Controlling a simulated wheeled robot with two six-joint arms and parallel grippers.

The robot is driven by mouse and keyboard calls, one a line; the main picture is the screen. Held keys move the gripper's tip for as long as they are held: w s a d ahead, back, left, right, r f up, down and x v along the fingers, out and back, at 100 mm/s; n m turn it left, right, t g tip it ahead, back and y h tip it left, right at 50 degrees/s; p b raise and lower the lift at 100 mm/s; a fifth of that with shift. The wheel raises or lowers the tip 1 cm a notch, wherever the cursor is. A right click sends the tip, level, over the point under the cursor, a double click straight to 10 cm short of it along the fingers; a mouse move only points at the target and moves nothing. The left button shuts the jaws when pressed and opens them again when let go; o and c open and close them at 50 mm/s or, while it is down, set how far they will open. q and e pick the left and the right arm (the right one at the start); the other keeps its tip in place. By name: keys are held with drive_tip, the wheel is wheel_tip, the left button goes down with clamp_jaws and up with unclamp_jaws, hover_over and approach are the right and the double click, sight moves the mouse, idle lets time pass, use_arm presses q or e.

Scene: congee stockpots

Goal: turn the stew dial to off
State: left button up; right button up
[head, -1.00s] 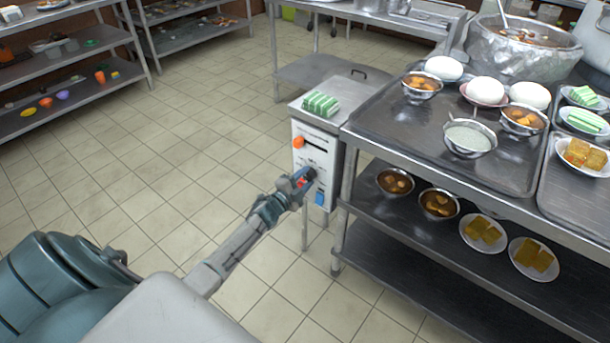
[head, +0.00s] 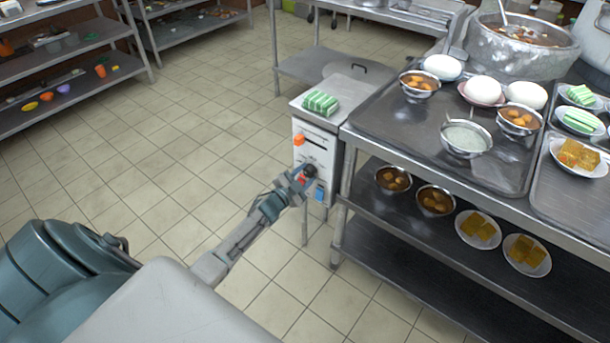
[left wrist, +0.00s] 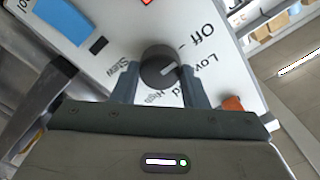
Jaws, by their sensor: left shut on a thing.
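The stew dial (left wrist: 158,68) is a round dark knob on a white panel (left wrist: 105,75) in the left wrist view. Its white pointer mark faces toward the "Low" lettering, with "Off" printed above that. "Stew" is printed to the left and "High" below. My left gripper (left wrist: 160,88) has its two fingers on either side of the knob and is shut on it. In the head view, the dial (head: 310,170) sits on the front of the box-shaped unit (head: 326,150), with my left gripper (head: 301,180) against it. My right gripper is not in view.
An orange knob (head: 298,139) and a blue patch (head: 319,192) are on the same panel. A green-and-white striped block (head: 320,103) lies on top of the unit. A steel table (head: 370,137) with bowls and plates stands close on the right. Tiled floor (head: 190,150) is clear on the left.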

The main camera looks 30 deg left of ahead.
use_arm(q)
drive_tip(key=o, duration=1)
drive_tip(key=shift+s+a, duration=0.15)
drive_tip(key=shift+s, duration=1.65)
drive_tip(key=shift+s+a, duration=0.15)
drive_tip(key=shift+s, duration=1.65)
drive_tip(key=shift+s+a, duration=0.15)
drive_tip(key=shift+s, duration=1.65)
drive_tip(key=shift+f, duration=0.1)
